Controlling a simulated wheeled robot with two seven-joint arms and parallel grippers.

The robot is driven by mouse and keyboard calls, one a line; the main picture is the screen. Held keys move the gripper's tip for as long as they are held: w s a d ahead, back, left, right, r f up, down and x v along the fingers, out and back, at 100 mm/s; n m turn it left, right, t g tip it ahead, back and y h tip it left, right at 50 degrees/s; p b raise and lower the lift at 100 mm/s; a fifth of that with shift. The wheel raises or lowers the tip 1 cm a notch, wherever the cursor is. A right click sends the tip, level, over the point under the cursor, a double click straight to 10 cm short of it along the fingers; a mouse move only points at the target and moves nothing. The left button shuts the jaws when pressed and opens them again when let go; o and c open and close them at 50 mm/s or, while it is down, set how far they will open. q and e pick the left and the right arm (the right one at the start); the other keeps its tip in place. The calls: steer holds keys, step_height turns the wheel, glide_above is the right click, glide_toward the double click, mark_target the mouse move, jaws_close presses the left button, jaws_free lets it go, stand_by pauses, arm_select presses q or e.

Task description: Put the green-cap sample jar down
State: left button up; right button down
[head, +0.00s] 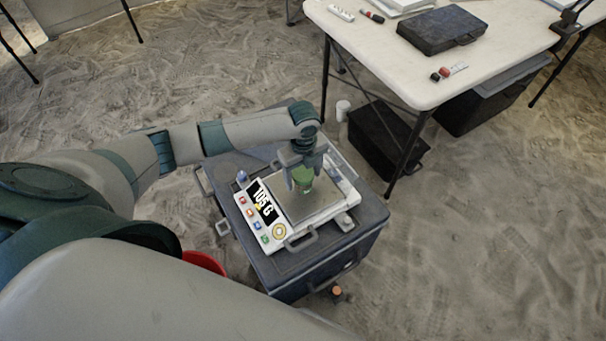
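The green-cap sample jar (304,180) is in the head view, upright at the weighing plate (284,200) of a white scale (272,242). My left gripper (303,176) comes down on it from above, with its fingers on either side of the green cap, and looks shut on it. The gripper hides part of the jar. The jar's bottom appears to touch the plate. The scale's display (263,201) reads about 105 G. My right gripper is not in view.
The scale stands on a dark grey case (290,276) with handles. A white table (440,88) at upper right carries a black case (441,29) and small items. Black boxes (378,140) sit below it. A small orange-topped item (336,293) and a red container (204,262) are near the case.

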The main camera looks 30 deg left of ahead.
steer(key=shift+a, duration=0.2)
arm_select(q)
steer(key=shift+r, duration=0.55)
step_height(320, 180, up, 10)
steer(key=shift+w, duration=0.1)
steer(key=shift+r, duration=0.6)
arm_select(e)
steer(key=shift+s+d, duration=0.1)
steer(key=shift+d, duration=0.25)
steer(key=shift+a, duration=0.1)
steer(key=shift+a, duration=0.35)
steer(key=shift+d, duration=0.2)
